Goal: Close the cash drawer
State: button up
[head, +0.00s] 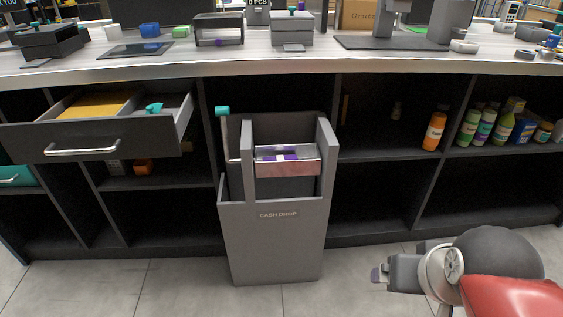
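A dark grey drawer (140,140) with a silver bar handle (82,149) stands pulled out from under the counter at the left. A yellow item (98,106) and a small teal object (154,108) lie in it. No label on it shows. My gripper (379,274) is low at the right, over the floor and pointing left. It is well apart from the drawer, on the other side of the grey bin. Its fingers are seen edge-on, so I cannot tell whether they are open.
A grey bin (276,245) labelled CASH DROP stands in front of the counter, holding a purple banded bundle (287,156) in its upper tray. A teal-tipped lever (222,112) is at its left. The floor (175,285) left of the bin is clear.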

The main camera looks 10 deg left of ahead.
aim_at(110, 121)
jog(key=u, duration=0.7)
jog(key=k+j+z, duration=0.1)
jog(key=j+z, duration=0.15)
jog(key=j, duration=0.25)
jog(key=i, duration=0.6)
jog(key=u, duration=0.4)
jog(key=j+u, duration=0.1)
jog(key=u, duration=1)
jog(key=i, duration=0.15)
jog(key=l+u, duration=0.05)
